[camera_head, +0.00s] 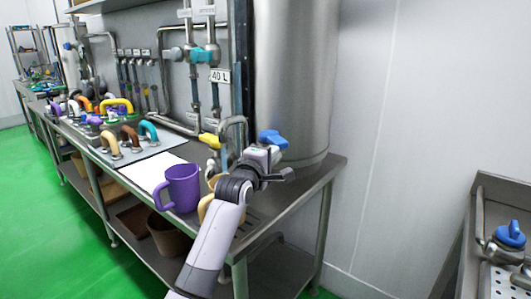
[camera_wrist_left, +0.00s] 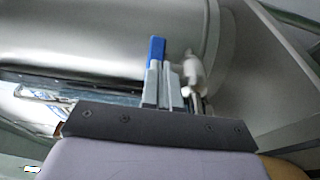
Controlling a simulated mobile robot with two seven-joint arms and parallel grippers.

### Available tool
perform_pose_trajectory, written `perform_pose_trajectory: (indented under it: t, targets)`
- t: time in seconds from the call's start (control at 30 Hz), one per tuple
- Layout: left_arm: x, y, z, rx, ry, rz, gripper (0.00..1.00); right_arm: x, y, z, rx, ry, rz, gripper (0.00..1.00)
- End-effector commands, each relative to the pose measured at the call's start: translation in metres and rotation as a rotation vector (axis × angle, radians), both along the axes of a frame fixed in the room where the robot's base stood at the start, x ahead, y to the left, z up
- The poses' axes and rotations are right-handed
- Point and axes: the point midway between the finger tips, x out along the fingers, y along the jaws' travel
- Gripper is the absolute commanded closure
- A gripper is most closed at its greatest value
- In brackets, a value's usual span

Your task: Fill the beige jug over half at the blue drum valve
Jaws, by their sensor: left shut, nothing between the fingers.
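The beige jug (camera_head: 207,207) stands at the front of the steel table, mostly hidden behind my left arm and a purple jug (camera_head: 182,188). Its fill level cannot be seen. The blue valve handle (camera_head: 272,139) is low on the big steel drum (camera_head: 294,80). My left gripper (camera_head: 286,175) is shut and empty, just in front of and below the blue handle. In the left wrist view the shut fingers (camera_wrist_left: 166,88) are right by the blue handle (camera_wrist_left: 157,48); I cannot tell whether they touch. My right gripper is not in view.
The purple jug stands close left of the beige jug, beside a white sheet (camera_head: 150,172). A yellow valve handle (camera_head: 210,140) is behind the jugs. Another blue valve (camera_head: 511,234) is far right. The green floor is clear.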

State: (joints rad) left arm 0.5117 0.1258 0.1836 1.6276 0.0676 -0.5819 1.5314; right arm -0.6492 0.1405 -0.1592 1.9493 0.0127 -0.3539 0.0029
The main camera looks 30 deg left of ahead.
Motion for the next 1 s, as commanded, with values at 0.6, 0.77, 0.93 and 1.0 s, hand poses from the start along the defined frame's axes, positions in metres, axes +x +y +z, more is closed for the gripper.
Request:
perform_pose_trajectory:
  t: [0.6, 0.77, 0.93, 1.0]
  targets:
    - [0.028, -0.028, 0.001, -0.004, 0.001, -0.003, 1.0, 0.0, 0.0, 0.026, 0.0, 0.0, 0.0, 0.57]
    - [0.033, -0.03, 0.001, -0.003, 0.0, -0.002, 1.0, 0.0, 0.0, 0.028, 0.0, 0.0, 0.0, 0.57]
    - [0.035, -0.031, 0.0, -0.001, 0.001, -0.001, 1.0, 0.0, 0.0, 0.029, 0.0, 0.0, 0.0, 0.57]
    - [0.035, -0.031, 0.0, -0.001, 0.001, -0.001, 1.0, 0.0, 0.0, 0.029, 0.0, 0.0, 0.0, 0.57]
